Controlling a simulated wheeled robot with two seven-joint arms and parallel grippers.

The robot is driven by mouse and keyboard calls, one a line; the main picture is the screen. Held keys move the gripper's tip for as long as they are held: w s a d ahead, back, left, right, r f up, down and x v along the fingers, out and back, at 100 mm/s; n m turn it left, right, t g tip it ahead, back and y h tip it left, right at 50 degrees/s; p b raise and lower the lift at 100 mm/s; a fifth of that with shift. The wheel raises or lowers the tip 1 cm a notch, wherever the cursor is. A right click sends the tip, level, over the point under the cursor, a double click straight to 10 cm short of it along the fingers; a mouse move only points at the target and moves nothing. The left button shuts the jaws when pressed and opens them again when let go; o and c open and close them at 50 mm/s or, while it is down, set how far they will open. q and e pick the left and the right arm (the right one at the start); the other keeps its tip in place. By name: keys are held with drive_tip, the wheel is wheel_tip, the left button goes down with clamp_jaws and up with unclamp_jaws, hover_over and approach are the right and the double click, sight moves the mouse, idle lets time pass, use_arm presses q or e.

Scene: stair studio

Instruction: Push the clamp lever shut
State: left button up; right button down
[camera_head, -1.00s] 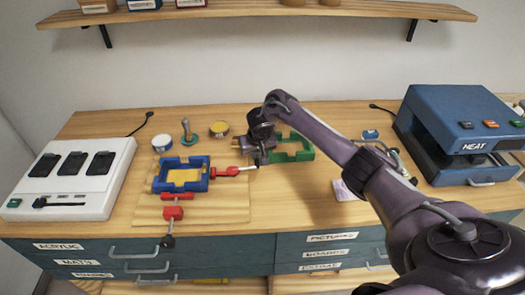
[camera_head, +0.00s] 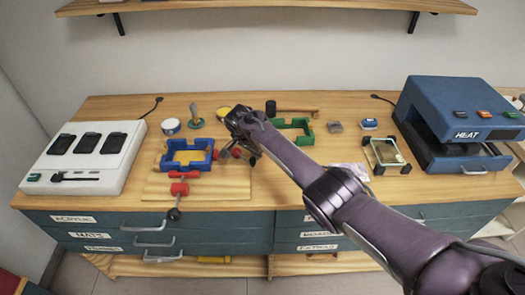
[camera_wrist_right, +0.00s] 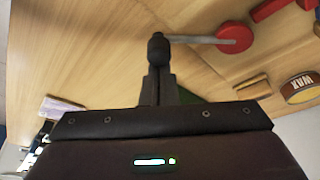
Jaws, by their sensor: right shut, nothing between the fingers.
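A blue frame fixture (camera_head: 187,166) with a yellow inset sits on a wooden board. A red clamp (camera_head: 225,153) is at its right side, mostly covered by my right gripper. In the right wrist view its lever is a metal rod (camera_wrist_right: 195,39) from a round red part (camera_wrist_right: 234,38) to a black knob (camera_wrist_right: 157,46). My right gripper (camera_head: 250,158) is shut and empty, with its fingertips (camera_wrist_right: 159,75) at the knob; I cannot tell whether they touch. A second red clamp (camera_head: 179,188) is at the fixture's front, its black-knobbed lever pointing toward the front edge. My left gripper is out of view.
A green frame (camera_head: 296,131) and a dark-headed mallet (camera_head: 271,108) lie behind my right arm. A white panel (camera_head: 85,160) is at left, a blue heat press (camera_head: 450,120) at right. A wax tin (camera_wrist_right: 301,88) is near the gripper.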

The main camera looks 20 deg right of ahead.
drive_tip(key=shift+s+a+f+m+g, duration=0.1)
drive_tip(key=shift+s+a+m+g, duration=0.25)
drive_tip(key=shift+a+m, duration=0.45)
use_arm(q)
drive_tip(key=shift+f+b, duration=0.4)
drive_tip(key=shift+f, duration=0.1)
use_arm(e)
drive_tip(key=shift+s+a+m, duration=0.1)
drive_tip(key=shift+m, duration=0.5)
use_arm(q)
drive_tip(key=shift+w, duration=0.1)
